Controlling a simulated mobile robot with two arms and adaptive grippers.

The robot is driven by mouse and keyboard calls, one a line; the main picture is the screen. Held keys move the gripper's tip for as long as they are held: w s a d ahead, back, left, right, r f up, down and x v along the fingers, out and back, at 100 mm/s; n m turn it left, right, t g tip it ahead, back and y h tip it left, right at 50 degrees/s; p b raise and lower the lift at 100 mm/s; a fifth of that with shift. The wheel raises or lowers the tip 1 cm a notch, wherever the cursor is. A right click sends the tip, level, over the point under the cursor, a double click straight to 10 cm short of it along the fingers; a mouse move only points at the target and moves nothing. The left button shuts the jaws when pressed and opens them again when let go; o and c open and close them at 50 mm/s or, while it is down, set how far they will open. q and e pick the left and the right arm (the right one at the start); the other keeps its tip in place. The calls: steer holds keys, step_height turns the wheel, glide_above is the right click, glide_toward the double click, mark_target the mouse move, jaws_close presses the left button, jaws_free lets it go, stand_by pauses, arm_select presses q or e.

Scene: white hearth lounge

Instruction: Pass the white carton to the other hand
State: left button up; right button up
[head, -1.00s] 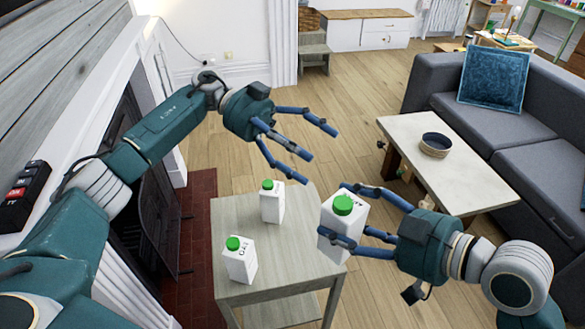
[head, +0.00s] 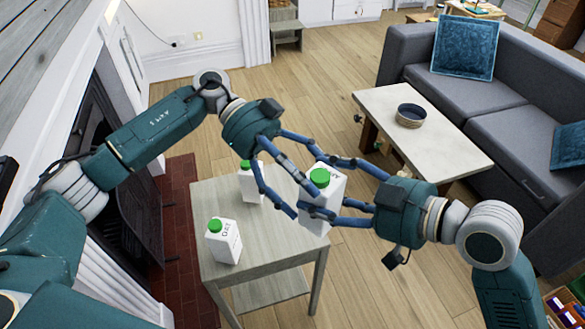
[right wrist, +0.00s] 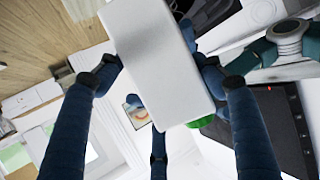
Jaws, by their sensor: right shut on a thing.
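The white carton with a green cap (head: 322,212) is held upright above the right edge of the small table, in my right gripper (head: 322,192). The right gripper's blue fingers close on it from the right. In the right wrist view the carton (right wrist: 160,60) fills the upper middle between the fingers, its green cap partly hidden. My left gripper (head: 300,185) is open, its spread fingers reaching to the carton's left side. Whether they touch it I cannot tell.
Two more green-capped cartons stand on the grey table (head: 265,245): one at the front (head: 223,242), one behind (head: 250,183), partly covered by my left fingers. A low table with a dark bowl (head: 411,115) and a grey sofa (head: 490,100) stand right. A fireplace is at left.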

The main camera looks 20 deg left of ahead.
arm_select(q)
steer(key=shift+s+d+f, duration=0.2)
steer(key=shift+s+d, duration=0.05)
steer(key=shift+d, duration=0.3)
arm_select(e)
steer(key=shift+r, duration=0.1)
arm_select(q)
steer(key=c, duration=1.7)
steer(key=shift+r, duration=0.1)
steer(key=shift+c, duration=0.2)
arm_select(e)
steer(key=o, duration=1.7)
